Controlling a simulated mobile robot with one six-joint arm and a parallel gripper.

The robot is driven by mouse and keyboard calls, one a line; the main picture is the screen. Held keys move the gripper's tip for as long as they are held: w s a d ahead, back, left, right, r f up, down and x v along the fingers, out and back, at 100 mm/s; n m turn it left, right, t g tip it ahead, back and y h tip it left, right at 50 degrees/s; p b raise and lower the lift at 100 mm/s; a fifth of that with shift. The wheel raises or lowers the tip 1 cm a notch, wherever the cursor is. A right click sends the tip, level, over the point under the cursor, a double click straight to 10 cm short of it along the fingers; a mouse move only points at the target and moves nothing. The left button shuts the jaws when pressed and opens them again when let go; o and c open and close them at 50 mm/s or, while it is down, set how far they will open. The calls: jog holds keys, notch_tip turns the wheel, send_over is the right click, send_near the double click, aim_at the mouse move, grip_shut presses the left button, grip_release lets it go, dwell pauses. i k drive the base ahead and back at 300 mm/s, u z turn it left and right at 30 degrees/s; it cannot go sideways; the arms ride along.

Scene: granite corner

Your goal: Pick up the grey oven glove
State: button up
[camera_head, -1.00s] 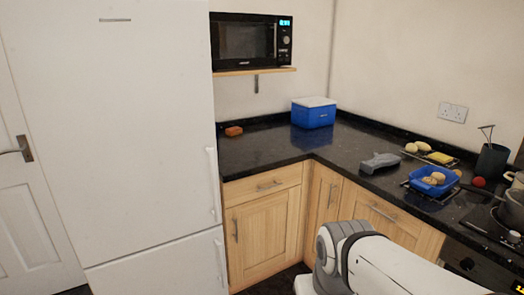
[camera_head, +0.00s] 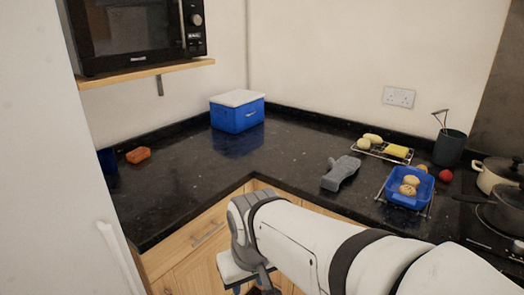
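The grey oven glove (camera_head: 341,173) lies flat on the black granite worktop (camera_head: 290,150), right of the middle, in the head view. It lies left of a blue dish and is apart from it. My arm reaches in from the lower right, with its wrist in front of the worktop's front edge. My gripper (camera_head: 262,285) is only partly in view at the bottom, below worktop height and away from the glove. Its fingertips are not clear enough to show whether it is open or shut.
A blue box with a white lid (camera_head: 237,112) stands in the corner. An orange item (camera_head: 138,155) lies at left. Right of the glove are a blue dish (camera_head: 424,190) with food, a rack (camera_head: 402,160), a red ball (camera_head: 445,176) and pans (camera_head: 500,208). The worktop's middle is clear.

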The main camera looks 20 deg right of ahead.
aim_at(346, 166)
jog(key=z, duration=0.55)
jog(key=i, duration=1.25)
jog(key=z, duration=0.75)
jog(key=k, duration=0.9)
jog(key=z, duration=0.15)
jog(key=i, duration=0.9)
jog(key=u, duration=0.1)
